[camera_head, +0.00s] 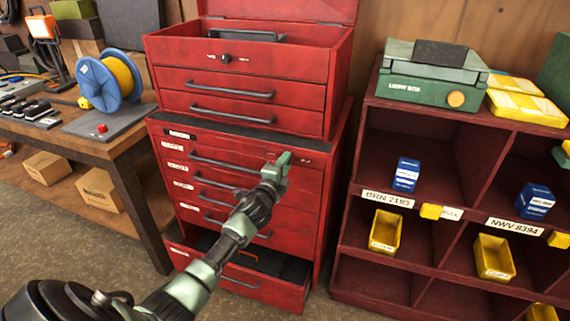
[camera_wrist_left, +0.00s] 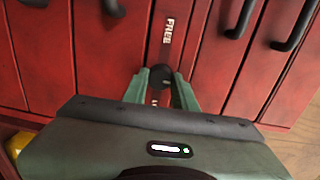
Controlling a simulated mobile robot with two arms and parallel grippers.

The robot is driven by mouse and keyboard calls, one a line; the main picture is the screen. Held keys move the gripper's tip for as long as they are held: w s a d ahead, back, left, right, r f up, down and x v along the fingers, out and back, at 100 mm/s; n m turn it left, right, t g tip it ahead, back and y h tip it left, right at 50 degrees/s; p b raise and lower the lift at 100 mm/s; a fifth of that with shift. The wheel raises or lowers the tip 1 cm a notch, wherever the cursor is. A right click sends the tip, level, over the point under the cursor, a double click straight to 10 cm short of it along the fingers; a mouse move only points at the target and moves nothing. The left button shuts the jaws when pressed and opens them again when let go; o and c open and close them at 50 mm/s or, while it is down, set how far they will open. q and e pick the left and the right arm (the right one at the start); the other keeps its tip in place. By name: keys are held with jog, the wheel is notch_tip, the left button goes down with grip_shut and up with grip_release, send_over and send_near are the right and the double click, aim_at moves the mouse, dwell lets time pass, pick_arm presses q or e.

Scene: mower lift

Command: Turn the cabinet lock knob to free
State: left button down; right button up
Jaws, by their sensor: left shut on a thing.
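The red tool cabinet (camera_head: 232,255) stands in the middle of the head view. My left gripper (camera_head: 277,163) is at the upper right of its front, and the lock knob there is hidden behind it in this view. In the left wrist view the round black lock knob (camera_wrist_left: 161,77) sits between the two green fingers of my gripper (camera_wrist_left: 161,82), which is shut on it. A white FREE label (camera_wrist_left: 168,31) shows above the knob. Another label below it (camera_wrist_left: 154,98) is mostly hidden by the gripper. The way the knob is turned cannot be told.
The cabinet's bottom drawer (camera_head: 245,281) is partly pulled out. A red top chest (camera_head: 250,80) with its lid up stands on the cabinet. A workbench (camera_head: 110,150) is at the left, a dark red shelf (camera_head: 352,245) at the right.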

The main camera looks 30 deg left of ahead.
pick_arm(q)
jog(key=shift+f, duration=0.1)
jog(key=c, duration=1.1)
grip_release()
jog(key=shift+s, duration=0.1)
jog(key=v, duration=0.7)
jog(key=shift+s+d, duration=0.1)
jog(key=shift+s, duration=0.25)
